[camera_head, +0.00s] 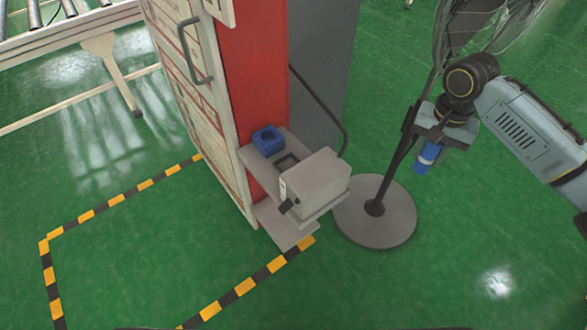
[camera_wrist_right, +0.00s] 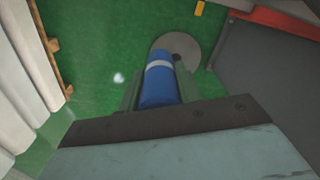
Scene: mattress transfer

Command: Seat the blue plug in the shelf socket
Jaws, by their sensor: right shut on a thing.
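The blue plug (camera_head: 427,156) is a short blue cylinder with a pale band, in the right part of the head view. My right gripper (camera_head: 434,146) is shut on it and holds it in the air, right of the pole stand and well away from the shelf. In the right wrist view the plug (camera_wrist_right: 158,88) lies between the two fingers. A blue block (camera_head: 268,139) with a recess in its top, which looks like the socket, sits on the small grey shelf (camera_head: 258,172). My left gripper is not in view.
A grey-white box (camera_head: 316,179) stands on the shelf's right part, beside a dark square opening (camera_head: 287,162). A red and white cabinet (camera_head: 260,70) rises behind. A pole stand (camera_head: 366,227) with a round base stands between shelf and gripper. The green floor in front is clear.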

